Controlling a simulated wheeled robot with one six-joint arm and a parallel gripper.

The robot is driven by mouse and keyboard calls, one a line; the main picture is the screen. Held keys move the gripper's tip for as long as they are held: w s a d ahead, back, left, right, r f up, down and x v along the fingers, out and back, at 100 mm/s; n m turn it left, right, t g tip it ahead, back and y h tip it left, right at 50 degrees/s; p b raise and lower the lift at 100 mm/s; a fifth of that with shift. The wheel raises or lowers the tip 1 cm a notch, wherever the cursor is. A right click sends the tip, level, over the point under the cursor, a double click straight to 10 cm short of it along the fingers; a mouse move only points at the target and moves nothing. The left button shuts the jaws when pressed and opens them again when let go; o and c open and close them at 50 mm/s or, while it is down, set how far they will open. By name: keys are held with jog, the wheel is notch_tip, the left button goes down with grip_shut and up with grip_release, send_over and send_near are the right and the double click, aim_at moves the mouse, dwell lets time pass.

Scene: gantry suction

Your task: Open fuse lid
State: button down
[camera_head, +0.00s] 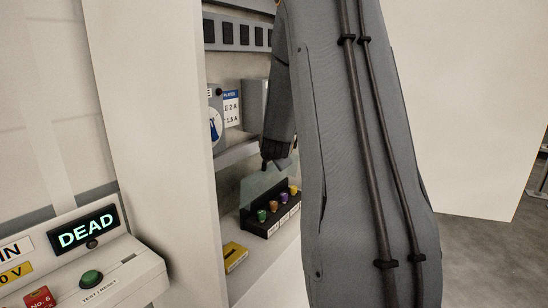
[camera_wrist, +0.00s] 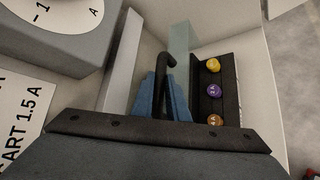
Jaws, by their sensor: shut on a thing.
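The fuse block (camera_head: 251,224) is a black stepped holder on a pale ledge inside the cabinet, and it also shows at the right of the wrist view (camera_wrist: 232,80). It carries several coloured fuses, seen uncovered. The fuse lid (camera_head: 259,186) looks like a clear greenish panel standing up behind the block; it also shows in the wrist view (camera_wrist: 180,40). My gripper (camera_head: 270,163) is at the top of this panel. In the wrist view its blue fingers (camera_wrist: 167,98) are shut around a black hooked handle (camera_wrist: 168,62). Where the handle joins the lid is unclear.
The cabinet's white side wall (camera_head: 160,140) stands left of the opening. Grey boxes (camera_head: 253,103) and labels are behind my arm. A yellow-topped item (camera_head: 235,254) lies left of the block. A panel reading DEAD (camera_head: 85,230) with a green button (camera_head: 91,279) is lower left.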

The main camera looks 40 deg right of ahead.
jog(key=c, duration=1.7)
grip_release()
jog(key=shift+d+r, duration=0.2)
jog(key=shift+r, duration=0.15)
jog(key=shift+a+f, duration=0.15)
jog(key=shift+f, duration=0.1)
jog(key=shift+b+v, duration=0.85)
jog(key=shift+v, duration=3.05)
jog(key=shift+w, duration=0.1)
